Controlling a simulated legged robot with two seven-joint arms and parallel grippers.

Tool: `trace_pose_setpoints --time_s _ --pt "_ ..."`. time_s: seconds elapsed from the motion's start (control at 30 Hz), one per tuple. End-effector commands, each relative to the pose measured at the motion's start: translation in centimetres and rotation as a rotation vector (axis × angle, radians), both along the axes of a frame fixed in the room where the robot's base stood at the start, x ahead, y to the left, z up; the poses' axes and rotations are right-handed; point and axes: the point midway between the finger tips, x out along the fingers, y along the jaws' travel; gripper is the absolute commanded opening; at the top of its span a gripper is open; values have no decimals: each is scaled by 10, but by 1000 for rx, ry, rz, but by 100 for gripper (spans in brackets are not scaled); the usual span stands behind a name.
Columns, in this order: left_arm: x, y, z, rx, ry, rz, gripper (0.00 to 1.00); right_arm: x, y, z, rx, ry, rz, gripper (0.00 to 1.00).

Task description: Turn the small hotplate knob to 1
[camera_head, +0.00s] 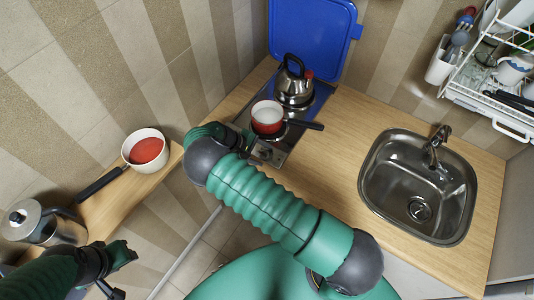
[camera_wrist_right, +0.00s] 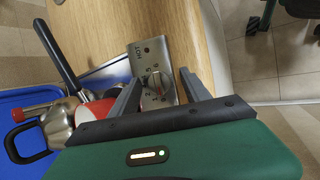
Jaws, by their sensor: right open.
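The steel hob (camera_head: 291,135) has its control panel at its front edge. In the right wrist view the panel (camera_wrist_right: 148,55) shows a round knob (camera_wrist_right: 157,83) with marks around it. Which hotplate it serves and its setting are too small to tell. My right gripper (camera_wrist_right: 158,88) is open, its two fingers apart on either side of the knob's area, with nothing held. In the head view this gripper (camera_head: 243,137) is at the hob's left front edge, partly hidden by its arm. My left gripper (camera_head: 122,272) is open and empty at lower left, away from the hob.
A red saucepan (camera_head: 268,117) stands on the front of the hob, its handle to the right. A kettle (camera_head: 294,85) stands behind it. The blue lid (camera_head: 312,40) is raised behind. A sink (camera_head: 395,200) lies right. The left shelf (camera_head: 125,195) holds a pan (camera_head: 145,149) and a steel pot (camera_head: 35,225).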

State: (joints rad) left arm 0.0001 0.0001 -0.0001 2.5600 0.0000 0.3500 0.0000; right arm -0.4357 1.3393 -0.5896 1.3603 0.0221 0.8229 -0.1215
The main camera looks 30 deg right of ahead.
Motion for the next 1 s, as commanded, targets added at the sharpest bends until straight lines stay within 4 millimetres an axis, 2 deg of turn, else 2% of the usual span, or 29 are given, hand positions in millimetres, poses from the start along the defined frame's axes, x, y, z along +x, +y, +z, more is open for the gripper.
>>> trace_pose_setpoints --time_s 0.17,0.5,0.6,1.0 --pt "0 0 1 0 0 0 36 1 -3 -1 3 1 0 55" --pt "0 0 1 0 0 0 36 0 -3 -1 4 1 -1 11" --pt "0 0 1 0 0 0 36 0 -4 -1 3 2 -2 0" --pt "0 0 -10 0 0 0 36 -2 -4 -4 17 -27 -67 0"
